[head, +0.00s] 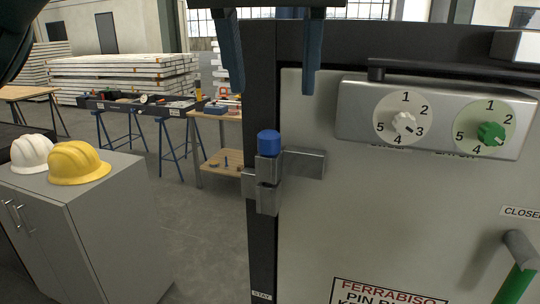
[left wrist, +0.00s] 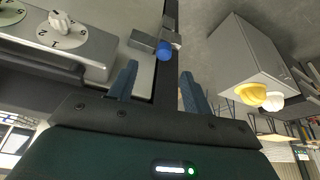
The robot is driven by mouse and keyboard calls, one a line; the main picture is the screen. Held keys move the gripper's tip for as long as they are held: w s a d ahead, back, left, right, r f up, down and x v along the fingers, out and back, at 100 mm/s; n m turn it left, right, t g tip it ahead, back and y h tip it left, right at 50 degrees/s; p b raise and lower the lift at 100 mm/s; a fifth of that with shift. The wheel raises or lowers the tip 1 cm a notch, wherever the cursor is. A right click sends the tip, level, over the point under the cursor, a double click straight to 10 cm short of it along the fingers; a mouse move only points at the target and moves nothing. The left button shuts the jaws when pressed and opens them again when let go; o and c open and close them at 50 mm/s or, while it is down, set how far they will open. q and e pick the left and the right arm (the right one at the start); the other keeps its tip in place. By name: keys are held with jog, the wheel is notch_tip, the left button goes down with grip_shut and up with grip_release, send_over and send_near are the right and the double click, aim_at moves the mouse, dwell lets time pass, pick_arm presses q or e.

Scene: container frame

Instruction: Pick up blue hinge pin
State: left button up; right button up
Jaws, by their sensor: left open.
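The blue hinge pin (head: 269,143) shows as a blue cap standing upright on top of a grey metal hinge (head: 268,190) at the left edge of the cabinet door. Its lower part is hidden inside the hinge. My left gripper (head: 272,93) is open and empty, with its two blue fingers pointing down above the pin and apart from it. In the left wrist view the blue cap (left wrist: 163,50) lies beyond the fingertips (left wrist: 159,68), roughly between their lines. My right gripper is not in view.
The grey door (head: 400,220) carries a panel with a white dial (head: 403,124) and a green dial (head: 490,133), with a dark bar (head: 440,70) above. A green-handled lever (head: 515,285) is lower right. A low cabinet (head: 110,220) with white and yellow helmets stands left.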

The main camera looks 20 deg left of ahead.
aim_at(269, 133)
pick_arm(q)
jog(key=shift+x, duration=1.1)
jog(key=shift+a+b+x, duration=0.15)
jog(key=shift+a+x, duration=0.05)
jog(key=shift+x, duration=1.15)
jog(key=shift+a+b+x, duration=0.15)
jog(key=shift+a+x, duration=0.05)
jog(key=shift+x, duration=1.15)
jog(key=c, duration=1.1)
